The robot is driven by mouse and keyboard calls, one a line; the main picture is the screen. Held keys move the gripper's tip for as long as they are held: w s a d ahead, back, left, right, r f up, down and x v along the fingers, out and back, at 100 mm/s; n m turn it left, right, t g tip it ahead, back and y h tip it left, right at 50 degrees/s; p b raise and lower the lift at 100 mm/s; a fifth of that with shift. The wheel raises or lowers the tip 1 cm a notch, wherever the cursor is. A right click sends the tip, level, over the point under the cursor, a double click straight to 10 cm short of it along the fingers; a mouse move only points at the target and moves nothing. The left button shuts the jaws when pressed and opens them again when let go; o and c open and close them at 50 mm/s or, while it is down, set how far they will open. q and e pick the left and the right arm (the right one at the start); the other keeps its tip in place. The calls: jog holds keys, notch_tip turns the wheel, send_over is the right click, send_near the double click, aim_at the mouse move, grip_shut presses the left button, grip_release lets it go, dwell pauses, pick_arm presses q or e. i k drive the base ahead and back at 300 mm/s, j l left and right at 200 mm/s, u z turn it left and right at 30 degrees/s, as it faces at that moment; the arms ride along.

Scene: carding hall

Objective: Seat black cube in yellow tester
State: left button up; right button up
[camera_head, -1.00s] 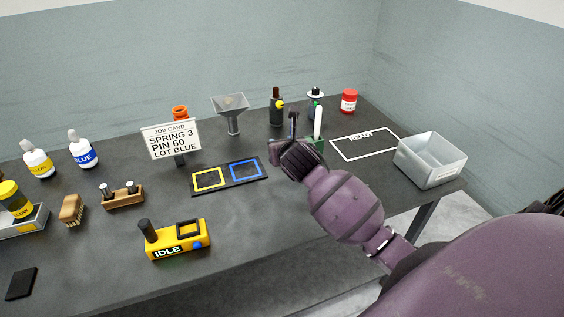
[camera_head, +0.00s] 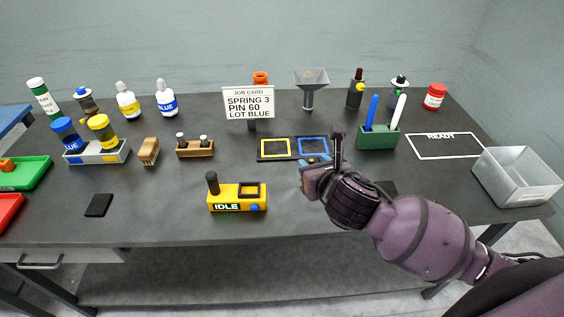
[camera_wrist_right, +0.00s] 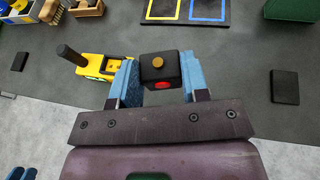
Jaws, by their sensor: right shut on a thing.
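The black cube (camera_wrist_right: 158,74) is between the blue fingers of my right gripper (camera_wrist_right: 155,80). It has a brass dot on top and a red spot on its near side. In the head view my right gripper (camera_head: 316,174) is above the table, in front of the blue-outlined square, right of the yellow tester; the cube is hard to make out there. The yellow tester (camera_head: 224,196) reads IDLE, with a black post, a black-framed socket and a blue button. The wrist view shows the tester (camera_wrist_right: 92,70) left of the cube, partly hidden by a finger.
A black mat (camera_head: 293,158) with yellow and blue squares lies behind the gripper. A green pen holder (camera_head: 378,138) stands behind right, a grey bin (camera_head: 517,177) at far right. A job card (camera_head: 249,103) stands behind the tester. Table in front of the tester is clear.

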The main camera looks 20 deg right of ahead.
aim_at(249, 192)
jog(key=u, duration=0.95)
jog(key=k+l+u, duration=0.1)
jog(key=l, duration=0.15)
jog(key=k+l+u, duration=0.15)
jog(key=l, duration=0.1)
